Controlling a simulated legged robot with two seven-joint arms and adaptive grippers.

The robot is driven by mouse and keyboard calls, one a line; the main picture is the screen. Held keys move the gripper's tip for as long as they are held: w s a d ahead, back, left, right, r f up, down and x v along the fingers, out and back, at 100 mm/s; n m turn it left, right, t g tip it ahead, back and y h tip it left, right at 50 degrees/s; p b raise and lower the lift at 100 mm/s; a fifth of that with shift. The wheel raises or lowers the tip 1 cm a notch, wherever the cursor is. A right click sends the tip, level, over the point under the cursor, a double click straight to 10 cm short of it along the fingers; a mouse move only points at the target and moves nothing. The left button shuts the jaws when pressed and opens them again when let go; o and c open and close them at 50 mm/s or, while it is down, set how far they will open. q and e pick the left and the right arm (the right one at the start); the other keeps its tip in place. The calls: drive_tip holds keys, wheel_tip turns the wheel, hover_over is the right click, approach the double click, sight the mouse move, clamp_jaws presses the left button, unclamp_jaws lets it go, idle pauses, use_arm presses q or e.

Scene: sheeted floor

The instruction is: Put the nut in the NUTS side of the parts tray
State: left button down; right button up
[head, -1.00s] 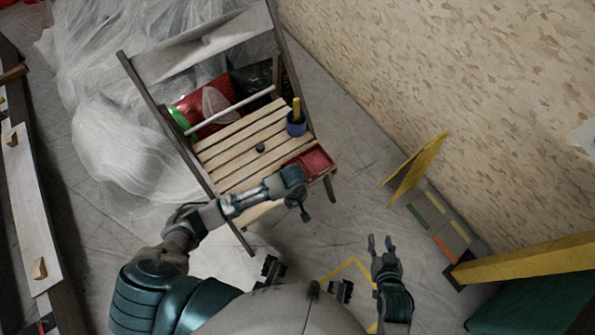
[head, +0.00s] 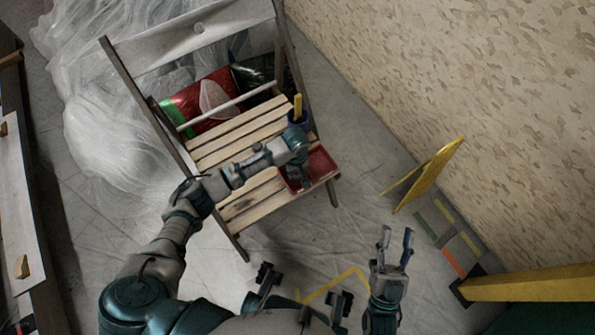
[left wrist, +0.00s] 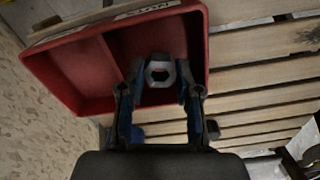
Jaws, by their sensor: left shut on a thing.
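The red parts tray (head: 325,166) sits on the front right corner of the slatted wooden seat. In the head view my left gripper (head: 303,183) hides part of the tray. My right gripper (head: 396,236) is open and empty.
A blue cup (head: 298,119) with a yellow stick stands behind the tray. A small dark object (left wrist: 211,128) lies on the slats. A red bag (head: 203,105) lies behind the seat. A yellow floor sign (head: 432,178) stands right of the chair, with free floor between.

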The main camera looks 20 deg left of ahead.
use_arm(q)
wheel_tip(320, 180, down, 2)
drive_tip(key=shift+f+b, duration=0.1)
drive_tip(key=shift+b, duration=0.3)
drive_tip(key=c, duration=1.2)
unclamp_jaws()
drive_tip(key=shift+o, duration=0.5)
use_arm(e)
drive_tip(key=shift+s+d+r+m+t, duration=0.2)
drive_tip(key=shift+s+r+m+t, duration=0.1)
drive_tip(key=shift+s+r+t, duration=0.65)
drive_tip(key=shift+w+f, duration=0.2)
drive_tip(key=shift+f, duration=0.1)
